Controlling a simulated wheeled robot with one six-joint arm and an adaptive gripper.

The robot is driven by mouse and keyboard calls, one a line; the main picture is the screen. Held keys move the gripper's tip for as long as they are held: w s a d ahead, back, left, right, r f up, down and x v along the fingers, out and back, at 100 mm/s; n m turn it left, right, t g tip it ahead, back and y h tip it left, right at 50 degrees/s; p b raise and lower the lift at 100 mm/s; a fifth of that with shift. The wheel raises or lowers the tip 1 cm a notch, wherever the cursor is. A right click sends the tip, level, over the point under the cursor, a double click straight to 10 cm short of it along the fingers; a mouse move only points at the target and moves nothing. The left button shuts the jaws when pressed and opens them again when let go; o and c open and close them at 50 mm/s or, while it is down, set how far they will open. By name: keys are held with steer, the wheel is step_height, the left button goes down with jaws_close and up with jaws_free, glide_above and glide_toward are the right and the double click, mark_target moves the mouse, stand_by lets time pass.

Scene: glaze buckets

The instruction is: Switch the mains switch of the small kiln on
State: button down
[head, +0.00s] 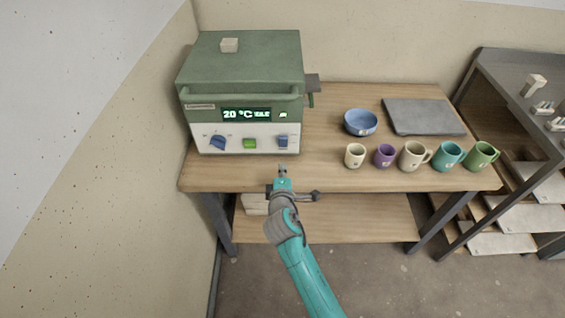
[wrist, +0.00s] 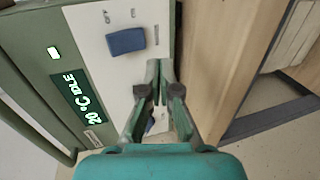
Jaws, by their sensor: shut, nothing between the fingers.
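The small kiln (head: 240,90) is a green box with a pale front panel, standing at the table's left end. Its display (head: 246,114) is lit and reads 20 °C IDLE. The panel has a blue knob (head: 217,142) at left, a green button (head: 249,143) in the middle and a blue switch (head: 283,141) at right. The switch also shows in the wrist view (wrist: 125,41); its panel marks are too small to read. My gripper (head: 282,169) is shut and empty in front of the panel, below the switch; its fingertips (wrist: 158,70) appear apart from it.
The wooden table (head: 330,180) also holds a blue bowl (head: 361,122), a grey slab (head: 423,116) and a row of several mugs (head: 413,156) at right. A dark shelf rack (head: 515,70) stands at far right.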

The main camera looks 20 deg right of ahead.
steer(key=s+a, duration=0.2)
steer(key=s, duration=0.4)
steer(key=shift+f, duration=0.35)
